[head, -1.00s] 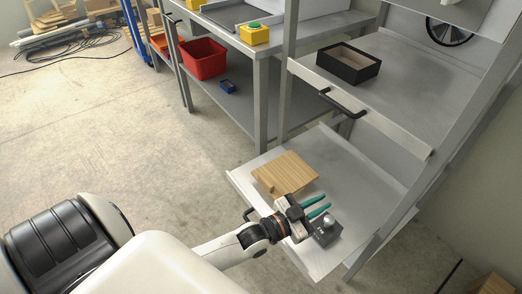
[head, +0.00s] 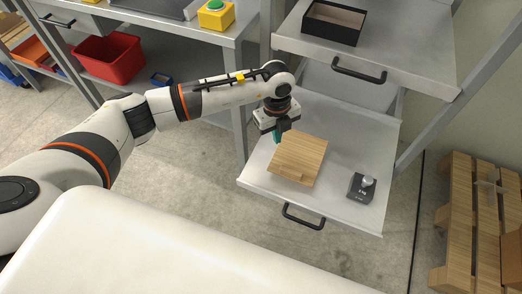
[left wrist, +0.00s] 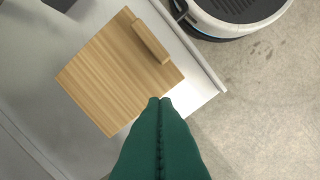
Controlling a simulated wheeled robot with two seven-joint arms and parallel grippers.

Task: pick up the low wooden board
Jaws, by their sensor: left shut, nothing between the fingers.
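The low wooden board (head: 300,155) lies flat on the lower pull-out shelf (head: 350,125). It has a small wooden block along one edge, at the near side in the head view. In the left wrist view the board (left wrist: 115,75) is at the upper left, its block (left wrist: 151,40) near the shelf edge. My left gripper (head: 278,137) points down at the board's far left edge in the head view. Its green fingers (left wrist: 160,105) are shut together and empty, overlapping the board's edge in the wrist view; contact cannot be told. My right gripper is not in view.
A dark weight with a round knob (head: 362,186) stands on the shelf right of the board. The upper shelf (head: 420,60) holds a black open box (head: 332,24). A workbench with a red bin (head: 108,57) is left, a wooden pallet (head: 470,220) right.

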